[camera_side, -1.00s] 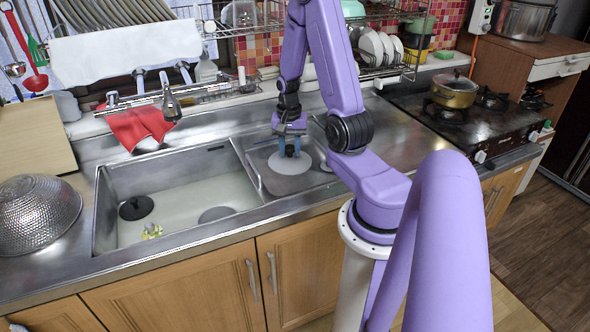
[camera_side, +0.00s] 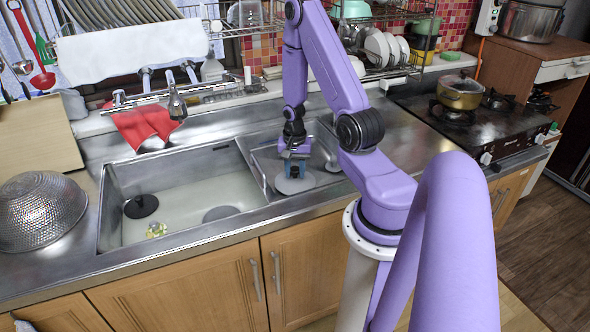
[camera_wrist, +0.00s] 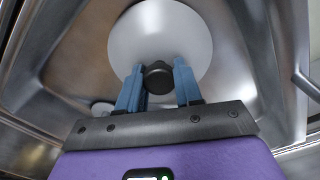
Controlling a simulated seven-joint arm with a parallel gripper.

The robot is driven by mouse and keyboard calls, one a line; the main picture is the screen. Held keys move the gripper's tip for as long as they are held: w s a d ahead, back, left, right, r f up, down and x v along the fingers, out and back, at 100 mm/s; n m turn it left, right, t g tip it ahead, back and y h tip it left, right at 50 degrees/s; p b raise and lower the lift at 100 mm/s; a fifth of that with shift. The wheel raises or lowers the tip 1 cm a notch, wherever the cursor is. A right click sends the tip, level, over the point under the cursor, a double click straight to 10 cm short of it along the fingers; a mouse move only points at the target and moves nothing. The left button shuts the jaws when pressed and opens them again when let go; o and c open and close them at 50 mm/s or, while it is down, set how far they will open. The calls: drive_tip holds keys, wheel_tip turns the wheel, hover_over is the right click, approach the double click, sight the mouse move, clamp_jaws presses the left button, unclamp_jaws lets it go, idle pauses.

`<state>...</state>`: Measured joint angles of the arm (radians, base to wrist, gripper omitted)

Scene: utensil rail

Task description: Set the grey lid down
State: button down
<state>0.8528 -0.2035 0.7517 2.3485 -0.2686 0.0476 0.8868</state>
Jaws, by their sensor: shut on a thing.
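The grey lid (camera_side: 293,186) is a pale round disc with a black knob; in the wrist view the disc (camera_wrist: 160,30) fills the top middle. My gripper (camera_side: 295,171) is over the lid, pointing down, in the small right-hand sink compartment (camera_side: 262,165). In the wrist view its two blue fingers (camera_wrist: 159,88) are on either side of the black knob (camera_wrist: 158,77), shut on it. The lid looks roughly level. I cannot tell whether its underside touches the compartment floor.
The large sink basin (camera_side: 180,200) is left of the compartment and holds dark discs and a small yellowish thing (camera_side: 156,230). A tap (camera_side: 177,103) stands behind. A metal colander (camera_side: 40,212) is far left; a stove with a pot (camera_side: 459,93) is right.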

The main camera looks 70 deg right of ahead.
sight(294, 168)
drive_tip(key=shift+f, duration=0.1)
drive_tip(key=c, duration=0.8)
unclamp_jaws()
drive_tip(key=shift+o, duration=0.2)
wheel_tip(294, 168, up, 12)
drive_tip(key=w+a+r+n, duration=0.2)
drive_tip(key=a+n, duration=0.2)
drive_tip(key=a, duration=0.1)
drive_tip(key=w+a+r+n, duration=0.2)
drive_tip(key=a+n, duration=0.1)
drive_tip(key=a, duration=0.3)
drive_tip(key=s+a+r+n, duration=0.2)
drive_tip(key=a+n, duration=0.5)
drive_tip(key=a, duration=0.2)
drive_tip(key=s+a+r+n, duration=0.2)
drive_tip(key=s+a+n, duration=0.3)
drive_tip(key=s+n, duration=0.1)
drive_tip(key=s+a+r+n, duration=0.2)
drive_tip(key=s+a+n, duration=0.4)
drive_tip(key=s+n, duration=0.1)
drive_tip(key=shift+s+r+y, duration=0.25)
drive_tip(key=shift+s+y, duration=0.05)
drive_tip(key=shift+s, duration=0.55)
